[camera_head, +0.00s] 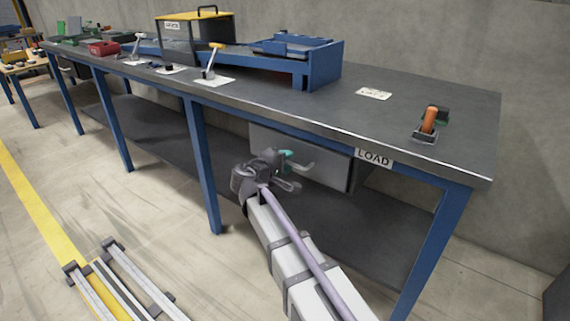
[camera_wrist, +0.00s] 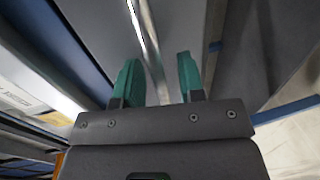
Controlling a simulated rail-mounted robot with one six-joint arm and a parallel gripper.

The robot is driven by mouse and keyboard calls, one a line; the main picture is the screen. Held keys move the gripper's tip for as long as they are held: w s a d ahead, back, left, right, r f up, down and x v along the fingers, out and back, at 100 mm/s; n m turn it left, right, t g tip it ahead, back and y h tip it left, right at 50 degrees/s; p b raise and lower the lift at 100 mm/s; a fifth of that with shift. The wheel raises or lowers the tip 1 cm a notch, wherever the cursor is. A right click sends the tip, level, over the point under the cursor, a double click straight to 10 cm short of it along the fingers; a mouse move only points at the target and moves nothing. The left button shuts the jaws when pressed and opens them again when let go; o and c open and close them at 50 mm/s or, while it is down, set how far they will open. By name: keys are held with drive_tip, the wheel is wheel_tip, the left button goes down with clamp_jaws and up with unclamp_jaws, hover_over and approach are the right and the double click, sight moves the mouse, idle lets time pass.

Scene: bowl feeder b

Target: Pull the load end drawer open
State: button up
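The load end drawer (camera_head: 322,166) is a grey box front under the right part of the workbench, beside a white "LOAD" label (camera_head: 374,158). My gripper (camera_head: 288,169) is in front of the drawer's face, left of the label. Its two green fingertips (camera_wrist: 158,80) stand apart in the wrist view. A pale metallic bar or edge (camera_wrist: 148,38) runs between and beyond them; I cannot tell whether it is the drawer's handle or whether the fingers touch it. My gripper hides part of the drawer front, and the handle is not clearly seen in the head view.
The dark workbench top (camera_head: 450,125) overhangs the drawer. A blue leg (camera_head: 200,165) stands left of my gripper and another (camera_head: 432,250) to the right. A lower shelf (camera_head: 340,220) lies below. An orange-handled clamp (camera_head: 430,121) stands on top.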

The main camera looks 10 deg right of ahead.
clamp_jaws()
drive_tip(key=shift+s, duration=0.1)
idle(0.5)
